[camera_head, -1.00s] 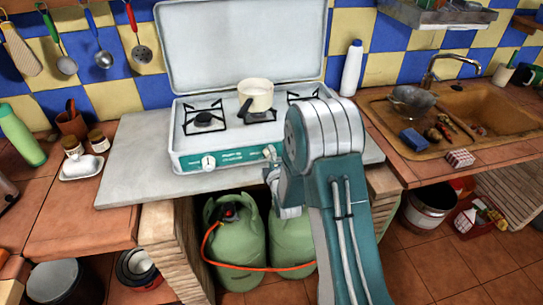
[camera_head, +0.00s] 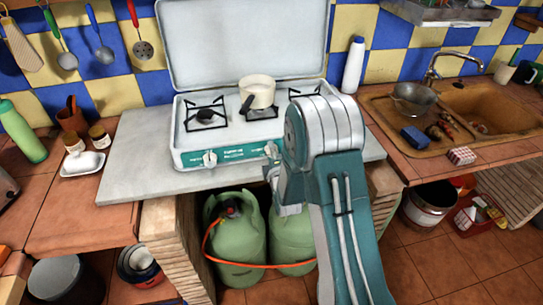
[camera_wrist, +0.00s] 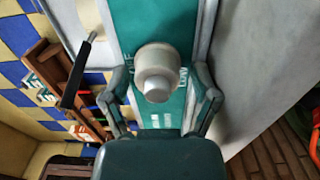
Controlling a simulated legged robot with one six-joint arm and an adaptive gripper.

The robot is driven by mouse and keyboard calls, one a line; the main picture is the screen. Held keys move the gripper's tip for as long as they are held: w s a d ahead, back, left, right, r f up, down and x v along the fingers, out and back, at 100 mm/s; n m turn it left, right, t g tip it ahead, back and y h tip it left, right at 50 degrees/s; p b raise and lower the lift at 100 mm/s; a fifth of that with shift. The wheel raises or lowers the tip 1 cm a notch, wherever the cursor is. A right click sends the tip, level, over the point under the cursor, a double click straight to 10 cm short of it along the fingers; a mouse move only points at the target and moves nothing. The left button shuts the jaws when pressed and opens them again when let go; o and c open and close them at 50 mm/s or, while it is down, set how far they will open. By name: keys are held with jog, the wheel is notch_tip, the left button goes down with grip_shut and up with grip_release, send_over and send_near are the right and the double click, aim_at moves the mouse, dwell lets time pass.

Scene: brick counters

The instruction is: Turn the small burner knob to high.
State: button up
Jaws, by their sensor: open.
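The white stove (camera_head: 182,142) has a teal front panel with two pale knobs. The left knob (camera_head: 210,158) is in full view, and the right knob (camera_head: 270,149) sits right beside my arm, partly hidden by it. In the wrist view a round pale knob (camera_wrist: 157,72) with printed lettering beside it fills the centre. My gripper (camera_wrist: 161,84) is open, with one finger on each side of that knob. I see no clear contact, and its setting is hard to read. The head view mostly hides my gripper behind my arm.
A cream pot (camera_head: 257,92) stands on the stove, its dark handle (camera_wrist: 77,75) showing left of the gripper in the wrist view. Green gas bottles (camera_head: 235,235) with an orange hose stand below the counter. The grey counter top (camera_head: 135,160) left of the stove is clear.

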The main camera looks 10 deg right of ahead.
jog(key=s, duration=1.2)
jog(key=w+m, duration=0.4)
jog(key=m, duration=0.2)
jog(key=w+m, duration=0.4)
jog(key=m, duration=0.2)
jog(key=w+m, duration=0.4)
jog(key=m, duration=0.3)
jog(key=shift+d, duration=0.15)
jog(key=c, duration=1.1)
